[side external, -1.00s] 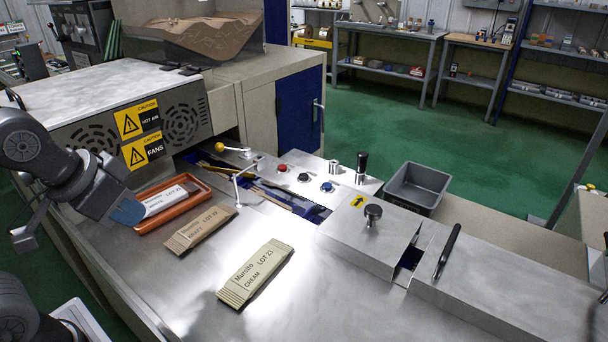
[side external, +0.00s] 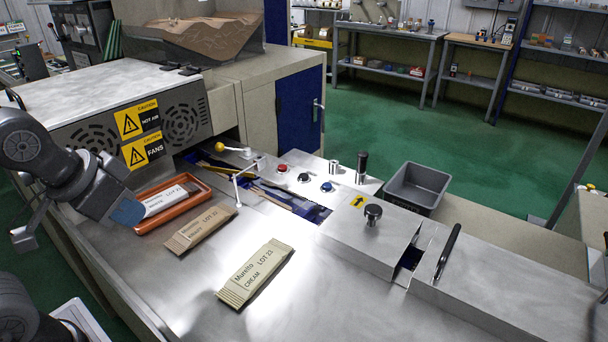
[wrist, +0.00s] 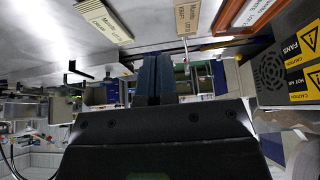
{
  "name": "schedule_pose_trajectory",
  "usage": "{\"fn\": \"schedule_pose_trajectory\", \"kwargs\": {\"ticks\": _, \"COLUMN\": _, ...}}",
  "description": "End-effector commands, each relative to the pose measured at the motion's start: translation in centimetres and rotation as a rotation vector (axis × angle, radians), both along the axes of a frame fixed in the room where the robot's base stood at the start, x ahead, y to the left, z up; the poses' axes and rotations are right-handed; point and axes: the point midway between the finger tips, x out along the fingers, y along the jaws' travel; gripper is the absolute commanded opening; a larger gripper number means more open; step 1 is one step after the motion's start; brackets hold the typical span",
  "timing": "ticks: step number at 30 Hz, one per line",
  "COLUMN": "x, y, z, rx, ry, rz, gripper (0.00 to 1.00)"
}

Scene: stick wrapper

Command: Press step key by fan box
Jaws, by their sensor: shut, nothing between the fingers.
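The fan box (side external: 90,118) with yellow caution labels stands at the left in the side view, and it also shows at the right of the wrist view (wrist: 275,75). Right of it, a panel carries a red button (side external: 283,168), a black button (side external: 304,177) and a blue button (side external: 327,186). No lettering on them is readable, so I cannot tell which is the step key. My gripper (side external: 128,211) is at the left, in front of the fan box, by the orange tray and apart from the buttons. Its blue fingers (wrist: 153,78) are together and empty in the wrist view.
The orange tray (side external: 142,229) holds a white wrapped bar. A brown bar (side external: 202,228) and a cream bar (side external: 255,273) lie on the metal top. A yellow-knobbed lever (side external: 221,147) and a white-knobbed lever stand near the buttons. A grey bin (side external: 418,185) is farther right.

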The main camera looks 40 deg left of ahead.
Motion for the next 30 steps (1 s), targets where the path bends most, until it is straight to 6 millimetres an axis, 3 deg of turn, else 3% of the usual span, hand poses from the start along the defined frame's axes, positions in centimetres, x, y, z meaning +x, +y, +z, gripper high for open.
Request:
{"fn": "schedule_pose_trajectory", "kwargs": {"ticks": 5, "x": 1.3, "y": 0.1, "z": 0.7, "rx": -0.007, "ry": -0.007, "rz": 0.035, "gripper": 0.0}}
{"fn": "schedule_pose_trajectory", "kwargs": {"ticks": 8, "x": 3.5, "y": 0.3, "z": 1.7, "rx": -0.022, "ry": -0.021, "rz": 0.092, "gripper": 0.0}}
{"fn": "schedule_pose_trajectory", "kwargs": {"ticks": 19, "x": 16.7, "y": 0.9, "z": 4.7, "rx": -0.122, "ry": -0.125, "rz": 0.385, "gripper": 0.0}}
{"fn": "schedule_pose_trajectory", "kwargs": {"ticks": 25, "x": 24.2, "y": 0.8, "z": 4.3, "rx": -0.197, "ry": -0.19, "rz": 0.529, "gripper": 0.0}}
{"fn": "schedule_pose_trajectory", "kwargs": {"ticks": 30, "x": 30.4, "y": 0.5, "z": 2.7, "rx": -0.273, "ry": -0.246, "rz": 0.64, "gripper": 0.0}}
